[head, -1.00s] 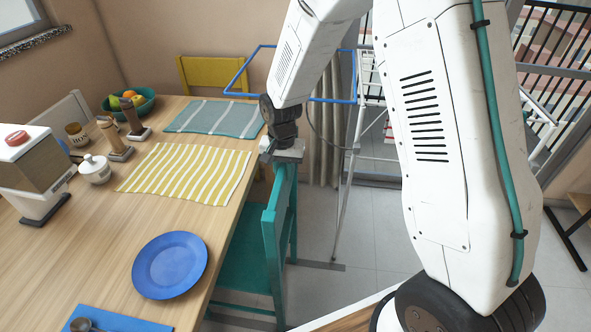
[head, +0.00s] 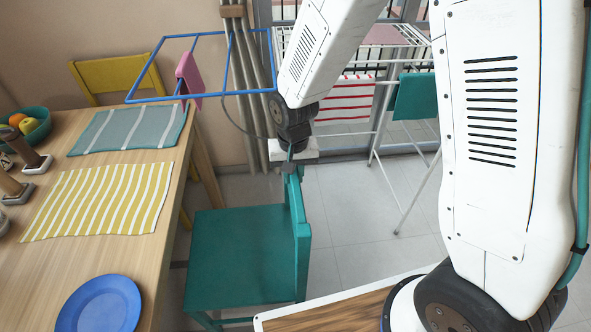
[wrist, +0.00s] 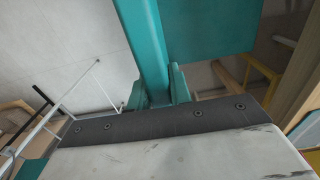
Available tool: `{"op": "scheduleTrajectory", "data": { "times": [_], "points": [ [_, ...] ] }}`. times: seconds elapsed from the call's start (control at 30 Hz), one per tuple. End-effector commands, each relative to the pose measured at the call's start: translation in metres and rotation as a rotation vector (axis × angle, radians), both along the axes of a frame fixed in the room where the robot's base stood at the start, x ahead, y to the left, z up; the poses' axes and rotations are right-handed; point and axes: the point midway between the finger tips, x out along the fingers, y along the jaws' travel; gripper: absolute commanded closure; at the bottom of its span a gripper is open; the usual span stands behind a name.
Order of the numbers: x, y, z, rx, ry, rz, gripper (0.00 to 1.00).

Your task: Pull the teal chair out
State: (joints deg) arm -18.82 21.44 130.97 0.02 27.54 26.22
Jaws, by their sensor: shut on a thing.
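The teal chair (head: 245,258) stands at the right side of the wooden table (head: 150,215), its seat now largely clear of the table edge and its backrest on the right. My gripper (head: 293,168) is at the top of the chair's backrest and is shut on it. In the wrist view the teal backrest post (wrist: 146,45) runs between the fingers (wrist: 155,88), with part of the seat (wrist: 205,25) beyond it. The chair's lower legs are mostly hidden in the head view.
A yellow chair (head: 108,80) stands at the table's far end. A drying rack with a striped towel (head: 345,98) and a teal cloth (head: 415,97) stands behind my arm. The table holds placemats (head: 100,200) and a blue plate (head: 100,305). Tile floor (head: 350,200) right of the chair is open.

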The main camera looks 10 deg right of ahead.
Motion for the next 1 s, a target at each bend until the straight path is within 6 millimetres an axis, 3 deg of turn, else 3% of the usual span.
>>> {"op": "scheduleTrajectory", "data": {
  "times": [0.3, 0.33, 0.4, 0.73, 1.0],
  "points": [
    [-0.003, -0.001, -0.001, -0.003, 0.007, 0.004, 1.00],
    [-0.003, -0.001, -0.001, -0.003, 0.007, 0.004, 0.77],
    [-0.003, -0.001, -0.001, -0.003, 0.006, 0.003, 0.58],
    [-0.001, 0.000, 0.003, -0.001, 0.001, 0.003, 0.58],
    [0.000, 0.000, 0.044, 0.000, -0.002, 0.002, 0.58]
  ]
}}
